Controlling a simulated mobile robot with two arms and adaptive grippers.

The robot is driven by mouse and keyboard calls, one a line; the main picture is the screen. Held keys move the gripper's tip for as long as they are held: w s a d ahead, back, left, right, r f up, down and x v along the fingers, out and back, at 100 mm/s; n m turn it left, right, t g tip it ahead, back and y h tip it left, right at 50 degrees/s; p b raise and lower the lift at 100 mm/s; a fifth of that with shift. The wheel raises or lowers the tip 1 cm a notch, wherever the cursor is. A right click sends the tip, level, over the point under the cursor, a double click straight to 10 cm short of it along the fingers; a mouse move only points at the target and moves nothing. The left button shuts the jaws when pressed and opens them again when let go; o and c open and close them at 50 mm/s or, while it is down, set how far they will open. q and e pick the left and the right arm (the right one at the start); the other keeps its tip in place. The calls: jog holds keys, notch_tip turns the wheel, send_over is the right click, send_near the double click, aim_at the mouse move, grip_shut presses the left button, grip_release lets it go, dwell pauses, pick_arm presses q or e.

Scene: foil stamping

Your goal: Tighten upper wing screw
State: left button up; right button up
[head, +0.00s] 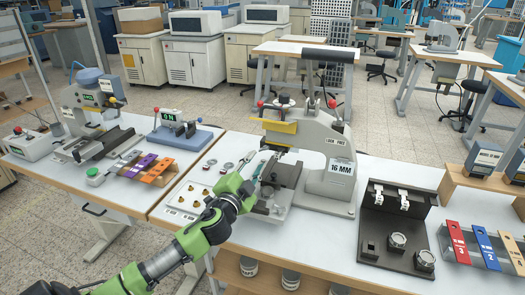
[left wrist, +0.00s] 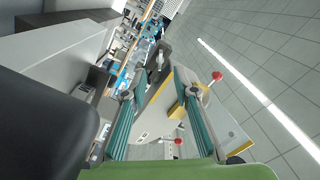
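The grey press (head: 325,150) marked 16 MM stands on the near table, with a yellow plate (head: 280,127) and red knobs on its upper part. My left gripper (head: 262,171) is in front of its left side, below the yellow plate. In the left wrist view its two teal fingers (left wrist: 160,95) are spread apart with nothing held between them. I cannot clearly make out the upper wing screw. My right gripper is in neither view.
A tray (head: 182,213) with small brass parts lies left of my arm. A dark fixture (head: 395,250) and coloured foil strips (head: 487,248) lie to the right. Another press (head: 90,115) stands on the left table.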

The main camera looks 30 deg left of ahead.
aim_at(265, 148)
pick_arm(q)
jog(key=x, duration=0.7)
jog(key=shift+p, duration=0.35)
jog(key=shift+w, duration=0.15)
grip_shut()
